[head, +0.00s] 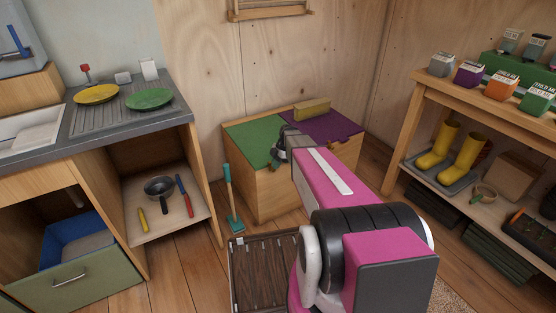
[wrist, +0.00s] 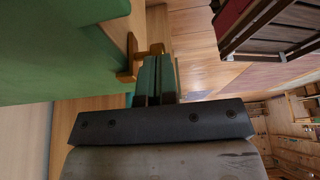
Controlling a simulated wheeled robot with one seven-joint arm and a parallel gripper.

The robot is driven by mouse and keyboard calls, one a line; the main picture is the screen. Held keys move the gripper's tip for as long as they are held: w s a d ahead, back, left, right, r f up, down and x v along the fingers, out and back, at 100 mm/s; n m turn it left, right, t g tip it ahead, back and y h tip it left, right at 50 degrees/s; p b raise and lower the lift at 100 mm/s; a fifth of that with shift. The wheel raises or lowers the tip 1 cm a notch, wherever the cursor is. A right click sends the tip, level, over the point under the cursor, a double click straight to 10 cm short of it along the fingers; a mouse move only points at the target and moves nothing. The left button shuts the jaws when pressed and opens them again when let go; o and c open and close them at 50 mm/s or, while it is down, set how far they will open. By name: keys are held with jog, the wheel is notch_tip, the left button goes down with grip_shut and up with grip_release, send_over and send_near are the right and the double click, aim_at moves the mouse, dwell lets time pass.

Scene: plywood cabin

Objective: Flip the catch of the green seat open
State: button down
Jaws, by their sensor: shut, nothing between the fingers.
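The green seat (head: 250,138) is the left lid on a wooden box in the corner. It lies flat in the head view. In the wrist view the green seat (wrist: 50,50) fills the left side. A small brown wooden catch (wrist: 131,55) shows at its edge, with a short arm reaching right just beyond my fingertips. My gripper (wrist: 155,62) is shut with its two dark green fingers together and empty. The fingertips are at the catch; I cannot tell if they touch it. In the head view my gripper (head: 278,156) is at the seat's front edge, and the catch is hidden there.
A purple seat (head: 325,126) lies to the right, with a yellowish block (head: 312,110) at its back. A teal brush (head: 230,195) stands left of the box. A dark slatted crate (head: 265,270) is on the floor in front. A shelf with yellow boots (head: 465,155) is at right.

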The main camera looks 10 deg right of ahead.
jog(key=shift+s+f+t, duration=0.3)
jog(key=shift+s+t, duration=0.05)
jog(key=shift+t, duration=0.25)
dwell(0.5)
jog(key=shift+n+t+y, duration=0.3)
jog(key=shift+t+y, duration=0.1)
jog(key=shift+t, duration=0.4)
jog(key=f, duration=0.1)
jog(key=s+f, duration=0.2)
jog(key=shift+s+d+f, duration=0.1)
jog(key=shift+d+f, duration=0.2)
jog(key=shift+d, duration=0.1)
